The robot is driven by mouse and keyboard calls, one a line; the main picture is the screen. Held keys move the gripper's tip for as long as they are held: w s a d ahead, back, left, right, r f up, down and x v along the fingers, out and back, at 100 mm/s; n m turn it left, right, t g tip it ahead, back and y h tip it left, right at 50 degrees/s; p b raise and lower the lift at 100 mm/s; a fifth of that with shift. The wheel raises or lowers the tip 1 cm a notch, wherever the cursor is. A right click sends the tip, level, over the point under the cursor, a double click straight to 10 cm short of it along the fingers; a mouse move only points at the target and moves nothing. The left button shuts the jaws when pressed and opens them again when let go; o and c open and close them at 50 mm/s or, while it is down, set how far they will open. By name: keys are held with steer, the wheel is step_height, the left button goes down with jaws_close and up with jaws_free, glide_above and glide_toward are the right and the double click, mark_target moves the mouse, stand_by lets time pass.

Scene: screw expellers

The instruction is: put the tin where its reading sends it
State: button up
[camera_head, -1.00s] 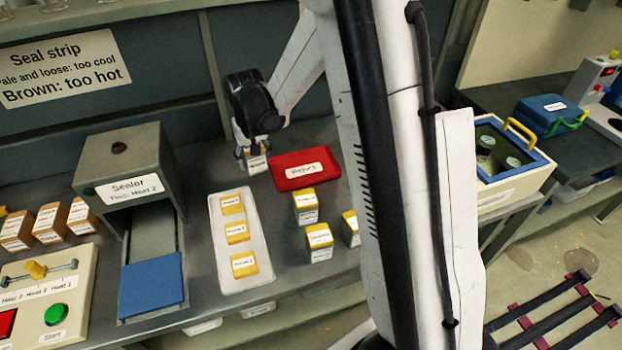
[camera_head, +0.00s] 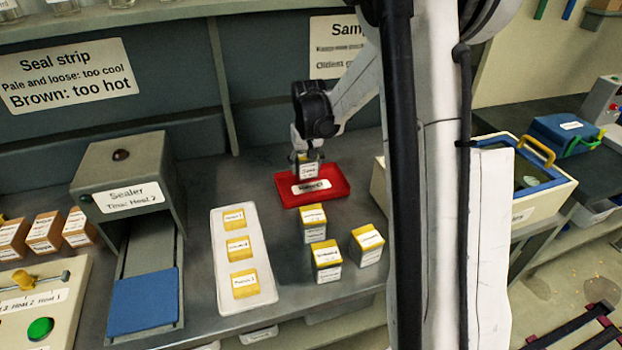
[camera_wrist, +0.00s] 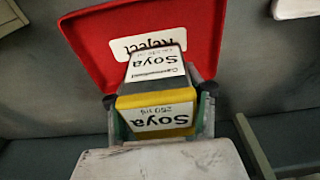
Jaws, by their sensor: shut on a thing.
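My gripper (camera_head: 306,158) is shut on a tin (camera_head: 309,170) at the red reject tray (camera_head: 338,188).
A white tray (camera_head: 256,302) with yellow-topped packs stands left of the reject tray. Several yellow-topped tins (camera_head: 327,260) stand in front. The sealer (camera_head: 128,180) is at left, and a cream box with blue rim (camera_head: 560,190) at right.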

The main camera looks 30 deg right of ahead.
mark_target(311, 186)
steer(key=shift+s+d+f, duration=0.35)
steer(key=shift+d+f, duration=0.3)
steer(key=shift+d, duration=0.05)
steer(key=shift+f, duration=1.85)
steer(key=shift+f+b, duration=0.15)
steer(key=shift+b, duration=0.2)
steer(key=o, duration=1.6)
steer(key=shift+c, duration=0.2)
